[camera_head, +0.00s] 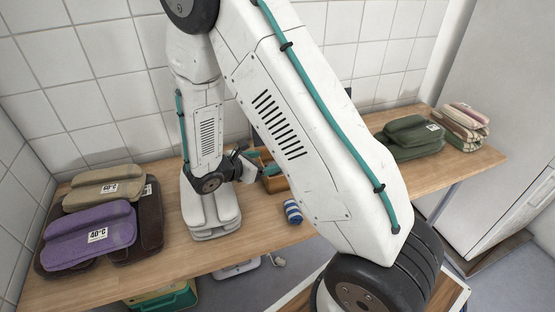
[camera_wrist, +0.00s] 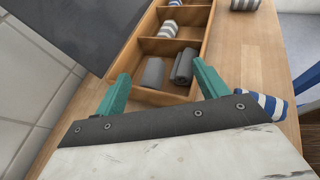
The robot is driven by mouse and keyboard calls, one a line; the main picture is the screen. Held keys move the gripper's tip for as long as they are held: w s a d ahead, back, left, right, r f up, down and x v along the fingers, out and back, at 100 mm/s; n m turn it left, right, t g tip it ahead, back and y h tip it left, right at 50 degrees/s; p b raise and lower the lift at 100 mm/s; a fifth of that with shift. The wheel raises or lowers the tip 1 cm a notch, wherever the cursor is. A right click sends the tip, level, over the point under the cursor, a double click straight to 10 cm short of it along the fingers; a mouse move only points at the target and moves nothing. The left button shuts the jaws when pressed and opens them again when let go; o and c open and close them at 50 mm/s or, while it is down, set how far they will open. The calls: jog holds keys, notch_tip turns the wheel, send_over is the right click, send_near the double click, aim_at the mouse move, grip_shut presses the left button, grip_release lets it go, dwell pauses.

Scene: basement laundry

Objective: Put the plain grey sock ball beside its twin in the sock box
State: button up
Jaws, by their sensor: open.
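The wooden sock box (camera_wrist: 203,35) has several compartments and runs away from me in the wrist view. Two plain grey sock balls lie side by side in its nearest compartment: one on the left (camera_wrist: 153,73) and one on the right (camera_wrist: 184,66), close to the right wall. I cannot tell which is the twin. My gripper (camera_wrist: 161,72) is open, its teal fingers apart at the near end of the box with the grey balls between and beyond them. In the head view the box (camera_head: 275,184) is mostly hidden behind my arm.
A blue-and-white striped ball (camera_head: 293,212) lies on the wooden table (camera_head: 180,265). Folded purple (camera_head: 90,235) and green towels (camera_head: 412,137) stand left and right.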

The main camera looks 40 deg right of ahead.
jog(key=w+v, duration=0.1)
jog(key=v, duration=0.4)
jog(key=s+d+r+m+g+y, duration=0.2)
jog(key=s+r+m+g+y, duration=0.25)
jog(key=s+r+m, duration=0.8)
jog(key=s+a+r+m+t+y, duration=0.2)
jog(key=s+a+r+m+y, duration=0.1)
jog(key=s, duration=0.4)
jog(key=s+a+r+m+t+y, duration=0.2)
jog(key=s+a+r+m+y, duration=0.1)
jog(key=s+r+y, duration=0.3)
jog(key=shift+s+a+r+m, duration=0.3)
jog(key=shift+s+r+m, duration=0.15)
jog(key=shift+s+r, duration=0.3)
jog(key=shift+w, duration=0.2)
